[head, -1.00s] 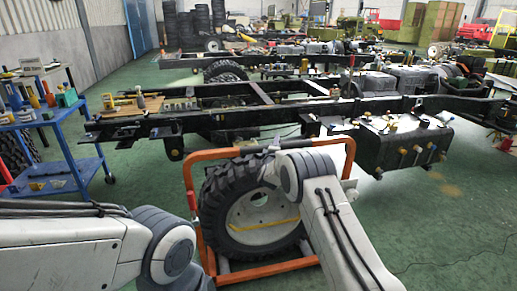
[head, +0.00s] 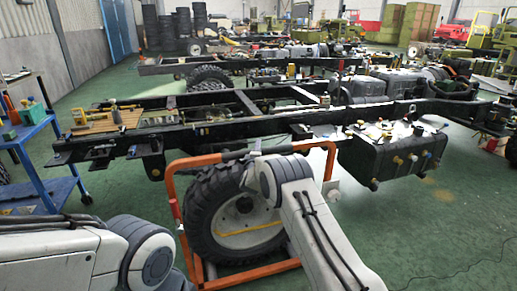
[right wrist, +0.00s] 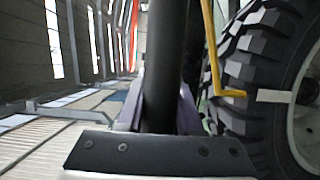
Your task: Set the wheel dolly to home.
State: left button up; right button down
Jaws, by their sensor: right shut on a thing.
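The wheel dolly (head: 173,203) is an orange tube frame with a black handle bar (head: 236,155) across its top. It stands upright on the green floor in front of me and carries a large black tyre (head: 203,215) with a pale rim and a yellow strap. My right gripper (head: 257,148) is shut on the handle bar, partly hidden behind my forearm. In the right wrist view the dark bar (right wrist: 165,65) runs between the fingers, with the tyre (right wrist: 240,75) at right. My left arm shows at lower left, but its gripper is out of view. No home marking can be made out.
A truck chassis frame (head: 215,128) crosses just behind the dolly, with a black tank (head: 385,160) at right. A blue tool cart (head: 42,190) stands at left. Open green floor (head: 440,225) lies to the right; a thin cable lies there.

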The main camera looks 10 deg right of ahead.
jog(key=c, duration=0.6)
grip_release()
jog(key=shift+o, duration=0.2)
jog(key=shift+s, duration=0.1)
jog(key=v, duration=1)
jog(key=shift+s+a, duration=0.1)
jog(key=shift+a, duration=0.05)
